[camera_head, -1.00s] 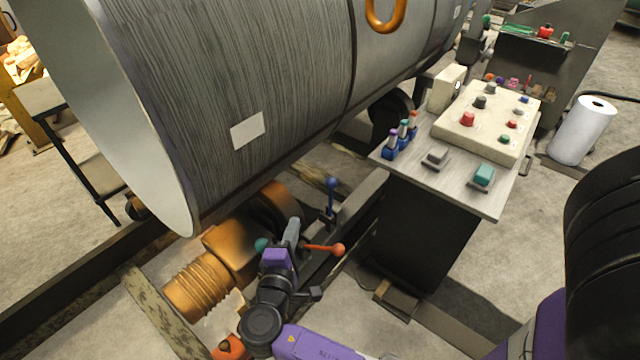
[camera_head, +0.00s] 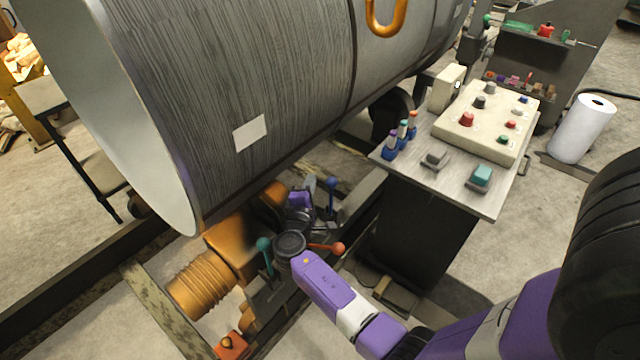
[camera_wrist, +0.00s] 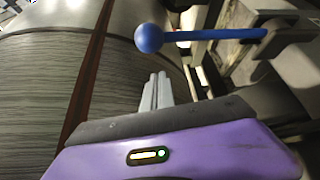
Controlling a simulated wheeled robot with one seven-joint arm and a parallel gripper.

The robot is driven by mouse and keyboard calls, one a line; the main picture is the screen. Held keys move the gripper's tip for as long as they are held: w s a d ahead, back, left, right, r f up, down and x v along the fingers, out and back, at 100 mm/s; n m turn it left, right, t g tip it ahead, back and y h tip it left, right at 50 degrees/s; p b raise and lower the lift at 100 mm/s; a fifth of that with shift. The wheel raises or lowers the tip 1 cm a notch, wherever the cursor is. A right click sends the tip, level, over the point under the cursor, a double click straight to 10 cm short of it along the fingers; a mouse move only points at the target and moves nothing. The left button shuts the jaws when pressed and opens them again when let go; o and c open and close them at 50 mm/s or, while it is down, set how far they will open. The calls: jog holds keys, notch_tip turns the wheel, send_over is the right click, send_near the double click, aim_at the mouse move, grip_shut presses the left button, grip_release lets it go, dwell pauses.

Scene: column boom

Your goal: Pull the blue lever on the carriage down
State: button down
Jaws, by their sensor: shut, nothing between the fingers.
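The blue lever (camera_head: 331,192) stands upright on the carriage, below the big grey cylinder; its ball end is at the top. In the wrist view the blue lever (camera_wrist: 200,38) shows large, its ball to the left and its rod running right to a grey bracket. My gripper (camera_head: 310,183) is just left of the lever in the head view. In the wrist view my gripper's fingers (camera_wrist: 157,91) are together and empty, pointing toward the lever, with a visible gap between them and the rod.
An orange-red lever (camera_head: 328,247) and a green lever (camera_head: 265,250) stand close to my wrist. The grey cylinder (camera_head: 250,90) hangs over the carriage. A control table (camera_head: 455,183) stands to the right. An orange motor (camera_head: 200,285) lies to the left.

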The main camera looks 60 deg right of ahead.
jog(key=s, duration=0.1)
jog(key=s+p, duration=0.1)
jog(key=s, duration=0.1)
jog(key=shift+s+a+r, duration=0.1)
jog(key=shift+r, duration=0.25)
jog(key=shift+s+a, duration=0.25)
jog(key=shift+s, duration=0.8)
jog(key=shift+w, duration=0.1)
